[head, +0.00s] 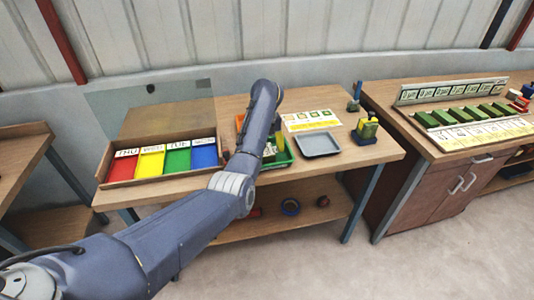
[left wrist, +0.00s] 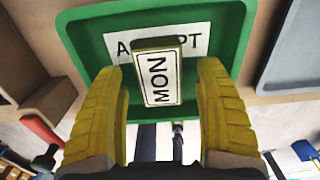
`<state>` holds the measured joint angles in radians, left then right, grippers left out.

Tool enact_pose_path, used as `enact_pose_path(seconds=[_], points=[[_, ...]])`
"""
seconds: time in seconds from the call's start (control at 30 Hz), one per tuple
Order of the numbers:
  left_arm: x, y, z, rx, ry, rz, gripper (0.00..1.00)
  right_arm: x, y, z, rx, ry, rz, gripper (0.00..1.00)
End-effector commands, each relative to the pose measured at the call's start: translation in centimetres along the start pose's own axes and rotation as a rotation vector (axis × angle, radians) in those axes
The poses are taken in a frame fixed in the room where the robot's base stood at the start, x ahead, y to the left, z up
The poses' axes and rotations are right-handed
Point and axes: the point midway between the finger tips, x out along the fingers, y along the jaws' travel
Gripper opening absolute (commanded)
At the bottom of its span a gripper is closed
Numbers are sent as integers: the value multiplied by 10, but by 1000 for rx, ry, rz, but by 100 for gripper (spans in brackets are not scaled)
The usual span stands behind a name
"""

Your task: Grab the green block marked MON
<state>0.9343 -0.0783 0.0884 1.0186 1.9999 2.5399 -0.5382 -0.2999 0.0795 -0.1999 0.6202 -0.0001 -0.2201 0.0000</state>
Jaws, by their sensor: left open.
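The block marked MON (left wrist: 158,82) shows in the left wrist view, with a white label face and a dark green top edge. It is in front of the "ACCEPT" label of a green tray (left wrist: 75,30); part of that label is hidden behind it. My left gripper (left wrist: 160,70) is open, with its yellow fingers on either side of the block and a visible gap at each side. In the head view, the green tray (head: 280,163) is partly hidden behind my left arm, and the block cannot be made out clearly. My right gripper is not in view.
A sorter with coloured THU, WED, TUE and MON lanes (head: 165,160) stands left of the tray. A grey tray (head: 319,144) and a small holder with yellow and green pieces (head: 366,130) stand to the right. A cabinet (head: 440,180) with green blocks is farther right.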

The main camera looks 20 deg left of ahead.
Motion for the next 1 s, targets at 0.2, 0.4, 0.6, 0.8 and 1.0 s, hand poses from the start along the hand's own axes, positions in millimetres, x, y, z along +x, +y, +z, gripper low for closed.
enact_pose_path(seconds=[0.2,0.4,0.6,0.8,1.0], points=[[16,0,0,-1,0,0,71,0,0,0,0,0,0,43],[19,0,0,0,-1,0,71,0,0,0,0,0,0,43],[19,0,0,0,-1,0,63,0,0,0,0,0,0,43],[18,0,0,0,-1,0,39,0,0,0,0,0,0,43],[19,0,0,-1,0,0,16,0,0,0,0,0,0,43]])
